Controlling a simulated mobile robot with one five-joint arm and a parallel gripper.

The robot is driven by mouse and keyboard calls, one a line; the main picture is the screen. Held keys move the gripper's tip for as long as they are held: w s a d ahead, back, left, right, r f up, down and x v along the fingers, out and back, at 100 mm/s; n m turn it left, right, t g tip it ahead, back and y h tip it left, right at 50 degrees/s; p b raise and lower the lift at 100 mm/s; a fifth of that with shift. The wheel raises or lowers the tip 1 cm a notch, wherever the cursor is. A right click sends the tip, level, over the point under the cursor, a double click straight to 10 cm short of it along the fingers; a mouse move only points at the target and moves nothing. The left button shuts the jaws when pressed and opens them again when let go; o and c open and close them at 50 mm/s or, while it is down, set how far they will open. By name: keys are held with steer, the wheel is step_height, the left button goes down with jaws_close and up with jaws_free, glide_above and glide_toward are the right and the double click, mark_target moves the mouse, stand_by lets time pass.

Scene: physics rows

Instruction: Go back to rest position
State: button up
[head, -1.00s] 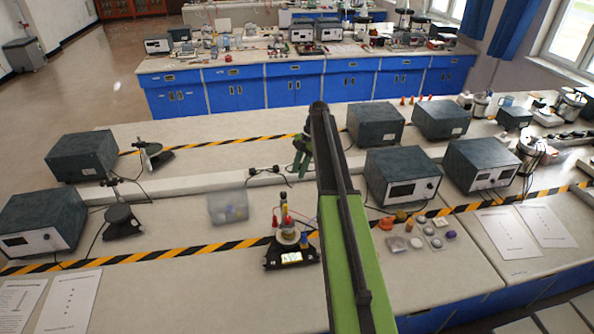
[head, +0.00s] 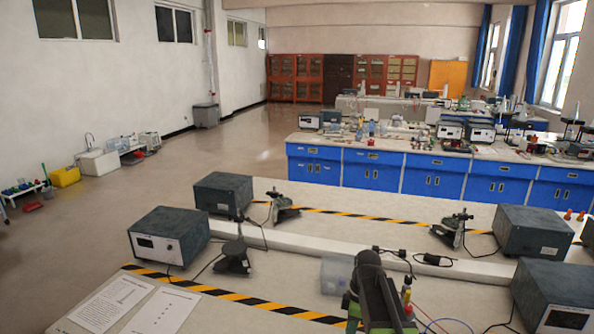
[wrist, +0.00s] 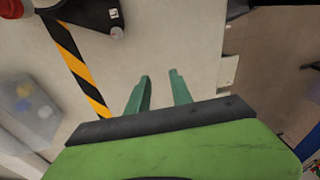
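My gripper (wrist: 161,86) shows in the wrist view as two green fingers set apart, with nothing between them. It is over the pale benchtop (wrist: 170,40), near the bench's edge. In the head view my green and black arm rises at the bottom, right of centre. My fingers are not clearly seen there.
A clear box (head: 336,276) stands beside my arm; the wrist view shows blue and yellow things in it. A black-based apparatus (wrist: 95,14) is at the top of the wrist view. Dark instrument boxes (head: 168,236) stand on the bench. Open floor (head: 110,220) lies left.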

steer(key=s+f+m+t+h, duration=0.1)
steer(key=s+m, duration=0.7)
steer(key=m, duration=0.7)
steer(key=shift+s+d+f+m+h, duration=0.2)
steer(key=shift+d+f+m+h, duration=0.15)
steer(key=shift+d, duration=0.1)
steer(key=shift+o, duration=0.3)
stand_by(0.5)
